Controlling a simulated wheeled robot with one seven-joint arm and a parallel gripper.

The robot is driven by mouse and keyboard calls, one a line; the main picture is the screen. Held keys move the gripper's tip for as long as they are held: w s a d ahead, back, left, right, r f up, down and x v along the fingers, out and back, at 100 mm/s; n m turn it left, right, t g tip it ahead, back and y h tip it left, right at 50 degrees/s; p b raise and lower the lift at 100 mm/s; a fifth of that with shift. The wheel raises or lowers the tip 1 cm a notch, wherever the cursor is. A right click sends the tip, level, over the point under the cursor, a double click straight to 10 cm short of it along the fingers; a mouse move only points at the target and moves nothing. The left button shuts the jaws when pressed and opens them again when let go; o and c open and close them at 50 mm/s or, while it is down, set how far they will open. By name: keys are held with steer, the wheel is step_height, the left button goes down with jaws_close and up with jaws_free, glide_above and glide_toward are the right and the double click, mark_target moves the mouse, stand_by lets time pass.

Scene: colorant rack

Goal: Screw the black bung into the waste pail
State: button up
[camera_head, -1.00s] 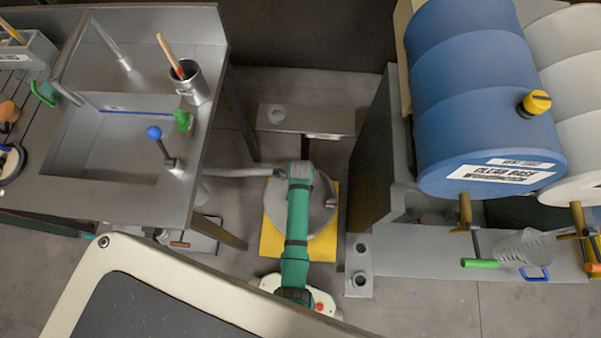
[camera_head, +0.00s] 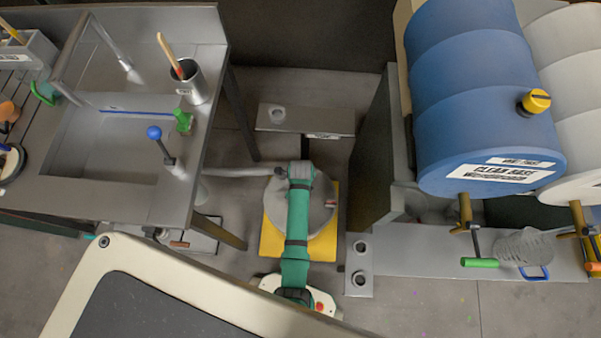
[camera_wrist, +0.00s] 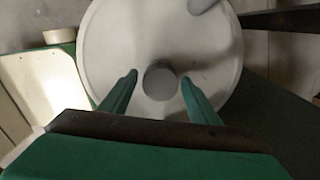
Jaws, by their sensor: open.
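The waste pail (camera_head: 322,222) stands on a yellow base on the floor, seen from above under my arm. In the wrist view its pale round lid (camera_wrist: 112,50) fills the middle. A dark grey round piece (camera_wrist: 160,84), apparently the black bung, sits at the lid's centre. I cannot tell how deep it is seated. My gripper (camera_wrist: 159,77) is open, with one green finger on each side of this piece and visible gaps between. In the head view my arm hides the bung and fingertips.
A low bench with holes (camera_head: 359,265) stands close to the pail's right.

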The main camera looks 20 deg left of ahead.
steer(key=n, duration=0.6)
steer(key=shift+a+n, duration=0.1)
steer(key=shift+n, duration=0.3)
steer(key=n, duration=0.6)
steer(key=shift+c, duration=0.4)
steer(key=c, duration=1)
steer(key=shift+o, duration=0.2)
steer(key=shift+s, duration=0.1)
steer(key=m, duration=0.6)
steer(key=shift+f+m, duration=0.1)
steer(key=shift+m, duration=0.2)
steer(key=m, duration=0.4)
steer(key=shift+o, duration=0.2)
steer(key=m, duration=0.3)
